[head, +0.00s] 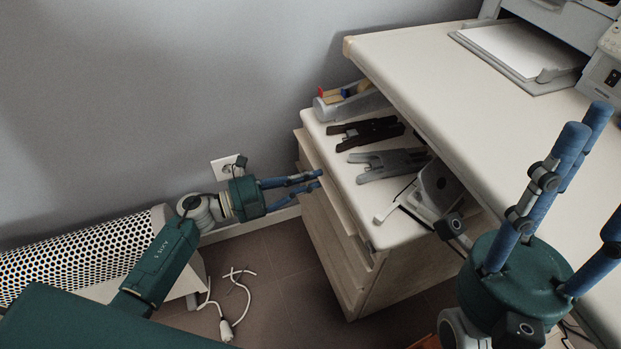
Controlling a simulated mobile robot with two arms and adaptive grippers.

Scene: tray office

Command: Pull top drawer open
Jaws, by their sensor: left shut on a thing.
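A pale wooden drawer cabinet with a white top (347,170) stands partly under the desk. Its top drawer (352,228) faces left, and its front edge shows just below the cabinet top. My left gripper (318,180) reaches in from the left, with its blue fingers at the upper edge of the drawer front. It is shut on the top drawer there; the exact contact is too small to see. My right gripper (590,165) is raised over the desk at the right, its blue fingers spread apart and nothing seen between them; one finger is cut off by the picture edge.
A white cable (228,325) lies on the floor by the perforated heater (85,250).

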